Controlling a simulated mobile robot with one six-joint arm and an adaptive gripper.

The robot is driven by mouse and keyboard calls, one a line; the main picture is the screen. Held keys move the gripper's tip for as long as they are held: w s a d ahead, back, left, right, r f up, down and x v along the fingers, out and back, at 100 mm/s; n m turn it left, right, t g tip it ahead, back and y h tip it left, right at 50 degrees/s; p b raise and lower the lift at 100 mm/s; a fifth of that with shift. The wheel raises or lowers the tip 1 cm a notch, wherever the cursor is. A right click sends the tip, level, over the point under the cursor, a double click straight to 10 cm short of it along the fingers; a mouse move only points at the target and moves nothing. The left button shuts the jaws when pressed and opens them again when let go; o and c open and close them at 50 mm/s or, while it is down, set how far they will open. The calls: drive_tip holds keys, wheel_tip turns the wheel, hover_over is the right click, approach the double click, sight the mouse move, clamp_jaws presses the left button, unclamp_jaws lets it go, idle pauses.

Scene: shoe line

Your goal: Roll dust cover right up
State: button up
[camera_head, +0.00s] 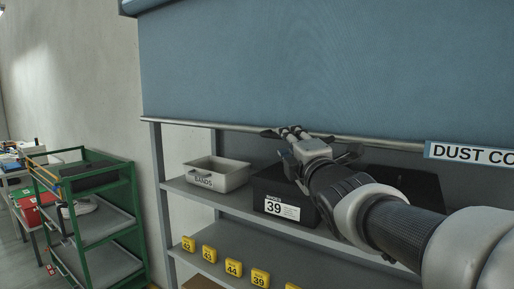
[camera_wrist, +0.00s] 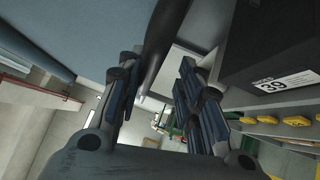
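The blue dust cover (camera_head: 300,60) hangs over the upper part of the shelf rack in the head view. A round bar (camera_head: 220,124) runs along its bottom edge, at the height of the open shelf space. My gripper (camera_head: 292,134) is at this bar, left of the "DUST COVER" label (camera_head: 470,153), which is cut off by the picture edge. In the wrist view my gripper's fingers (camera_wrist: 158,85) stand apart, with the dark bar (camera_wrist: 163,50) showing between them. A gap shows beside the right finger; whether the left finger touches the bar I cannot tell.
A grey bin (camera_head: 214,176) and a black shoe box (camera_head: 272,190) marked 39 sit on the shelf under the cover. Yellow number blocks (camera_head: 233,267) line the shelf below. A green cart (camera_head: 100,225) stands at left, with open floor beside it.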

drive_tip(key=shift+s+f, duration=0.1)
drive_tip(key=p+v, duration=0.2)
drive_tip(key=v, duration=1.7)
drive_tip(key=shift+s+d, duration=0.15)
drive_tip(key=shift+s, duration=0.2)
idle(1.0)
idle(0.5)
drive_tip(key=w+a+r+m+g+p, duration=0.1)
drive_tip(key=w+r+m+g+p, duration=0.4)
drive_tip(key=p, duration=1.2)
drive_tip(key=shift+n+t, duration=0.9)
drive_tip(key=x, duration=1)
drive_tip(key=r+x, duration=0.1)
drive_tip(key=x, duration=0.4)
drive_tip(key=shift+w+a+b, duration=0.1)
drive_tip(key=shift+w+b, duration=0.1)
drive_tip(key=shift+b, duration=0.2)
